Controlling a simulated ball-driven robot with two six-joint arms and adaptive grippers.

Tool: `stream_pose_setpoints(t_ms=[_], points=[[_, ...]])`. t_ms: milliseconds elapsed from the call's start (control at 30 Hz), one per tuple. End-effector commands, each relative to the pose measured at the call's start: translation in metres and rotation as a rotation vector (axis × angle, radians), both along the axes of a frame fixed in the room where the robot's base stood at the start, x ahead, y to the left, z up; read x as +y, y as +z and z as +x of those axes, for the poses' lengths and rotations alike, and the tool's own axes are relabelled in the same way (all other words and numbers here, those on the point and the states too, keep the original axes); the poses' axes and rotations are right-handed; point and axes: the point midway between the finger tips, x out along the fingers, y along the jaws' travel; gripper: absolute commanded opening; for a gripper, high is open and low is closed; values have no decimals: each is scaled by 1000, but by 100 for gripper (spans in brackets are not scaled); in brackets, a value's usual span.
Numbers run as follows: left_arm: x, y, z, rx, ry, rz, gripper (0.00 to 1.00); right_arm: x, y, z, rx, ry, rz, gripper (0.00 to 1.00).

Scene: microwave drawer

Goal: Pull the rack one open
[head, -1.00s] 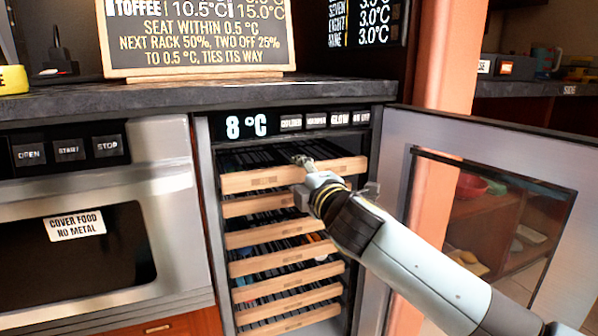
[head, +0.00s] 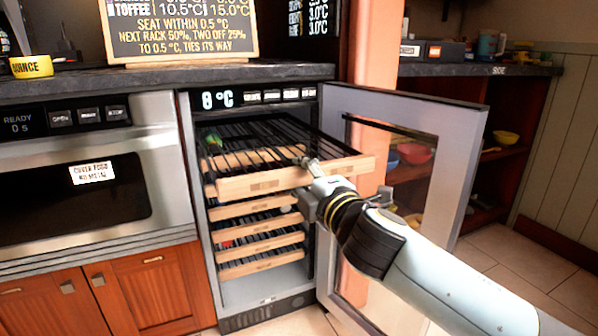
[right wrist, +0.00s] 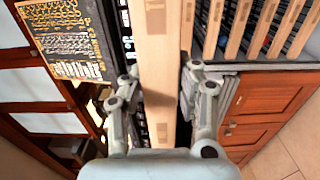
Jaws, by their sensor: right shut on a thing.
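The top rack (head: 268,182), dark wires with a pale wooden front, sticks well out of the cooler (head: 190,170) below its display. My right gripper (head: 312,178) is at the right part of that front, one finger above it and one below. In the right wrist view the two fingers (right wrist: 160,80) lie on either side of the wooden front (right wrist: 160,40), shut on it. My left gripper is not in view.
The glass cooler door (head: 455,190) stands open to the right, close beside my right arm. Several lower racks (head: 262,247) sit inside the cooler. A microwave drawer (head: 75,185) is at the left. The floor at right is clear.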

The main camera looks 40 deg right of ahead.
Motion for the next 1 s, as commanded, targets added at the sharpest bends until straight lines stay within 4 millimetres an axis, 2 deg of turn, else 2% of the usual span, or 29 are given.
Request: stream_pose_setpoints(t_ms=[467, 500, 667, 700, 1000], points=[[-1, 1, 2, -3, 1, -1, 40, 1, -1, -4, 1, -1, 0, 0], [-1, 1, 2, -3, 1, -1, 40, 1, 0, -4, 1, -1, 0, 32], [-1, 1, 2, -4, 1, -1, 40, 1, 0, -4, 1, -1, 0, 53], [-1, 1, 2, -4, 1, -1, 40, 1, 0, -4, 0, 0, 0, 56], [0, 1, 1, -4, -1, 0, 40, 2, 0, -7, 1, 0, 0, 56]])
